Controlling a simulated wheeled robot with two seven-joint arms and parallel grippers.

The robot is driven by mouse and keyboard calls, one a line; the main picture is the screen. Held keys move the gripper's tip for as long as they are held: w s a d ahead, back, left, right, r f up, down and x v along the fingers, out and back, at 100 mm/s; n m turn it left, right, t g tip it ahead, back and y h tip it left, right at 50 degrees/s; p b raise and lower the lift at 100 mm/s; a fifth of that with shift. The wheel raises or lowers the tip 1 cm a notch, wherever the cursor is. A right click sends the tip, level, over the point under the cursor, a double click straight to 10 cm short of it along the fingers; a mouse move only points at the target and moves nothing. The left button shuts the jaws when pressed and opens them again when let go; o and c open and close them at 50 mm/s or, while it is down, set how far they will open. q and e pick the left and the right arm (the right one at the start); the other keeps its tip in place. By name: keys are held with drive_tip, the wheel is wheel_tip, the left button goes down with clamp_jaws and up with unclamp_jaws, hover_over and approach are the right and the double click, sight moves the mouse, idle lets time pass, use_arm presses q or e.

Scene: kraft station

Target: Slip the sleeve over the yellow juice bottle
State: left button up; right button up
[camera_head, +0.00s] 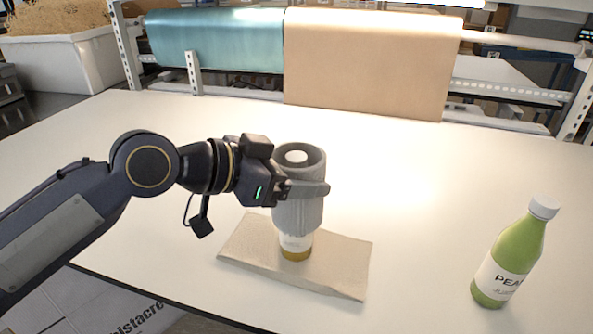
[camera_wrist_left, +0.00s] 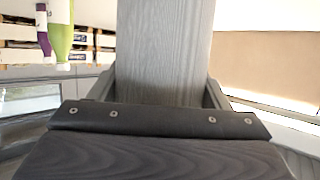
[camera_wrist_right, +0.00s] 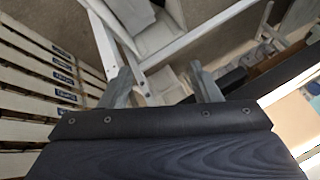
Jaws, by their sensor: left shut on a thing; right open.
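A grey ribbed sleeve (camera_head: 297,216) stands upright around the yellow juice bottle (camera_head: 295,254) in the head view. The bottle's white cap shows inside the sleeve's open top, and its lower label and yellow base show below the sleeve. The middle of the bottle is hidden. My left gripper (camera_head: 305,187) is shut on the sleeve's upper part, coming from the left. The sleeve (camera_wrist_left: 165,55) also fills the middle of the left wrist view. My right gripper (camera_wrist_right: 164,85) is open and empty in the right wrist view, away from the bottle.
The bottle stands on a folded beige sheet (camera_head: 340,262) on the white table (camera_head: 420,230). A green pear juice bottle (camera_head: 508,260) stands at the right. Teal (camera_head: 215,40) and brown (camera_head: 370,65) paper rolls hang at the back. The table between is clear.

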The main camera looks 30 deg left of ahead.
use_arm(q)
drive_tip(key=shift+f+b, duration=2.5)
drive_tip(key=shift+f, duration=0.15)
drive_tip(key=o, duration=0.7)
drive_tip(key=shift+o, duration=0.2)
drive_tip(key=v, duration=0.8)
drive_tip(key=shift+p, duration=0.3)
